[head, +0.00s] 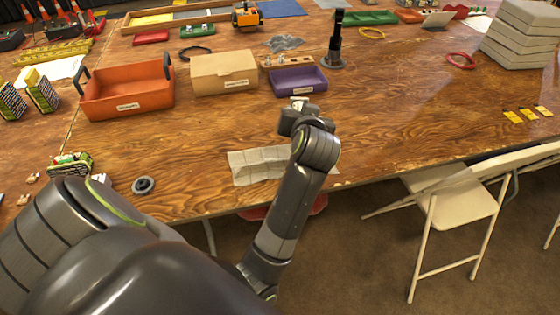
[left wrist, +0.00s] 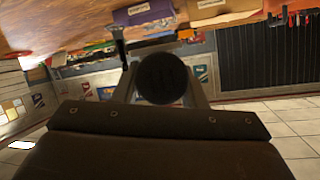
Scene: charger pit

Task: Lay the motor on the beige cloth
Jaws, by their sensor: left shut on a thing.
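The beige cloth (head: 250,167) lies creased near the front edge of the table, partly covered by my left arm. My left gripper (head: 298,106) is beyond the cloth, in front of the purple bin, above the wood. In the left wrist view, my left gripper (left wrist: 160,82) is shut on a dark round-ended thing, which looks like the motor (left wrist: 162,78). The head view does not show the motor clearly; the gripper and wrist hide it. My right gripper is not in view.
An orange bin (head: 128,95), a cardboard bin (head: 222,75) and a purple bin (head: 299,82) stand behind the cloth. A dark ring-shaped part (head: 143,185) lies left of it. The wood right of my gripper is clear. A folding chair (head: 455,195) stands at the front right.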

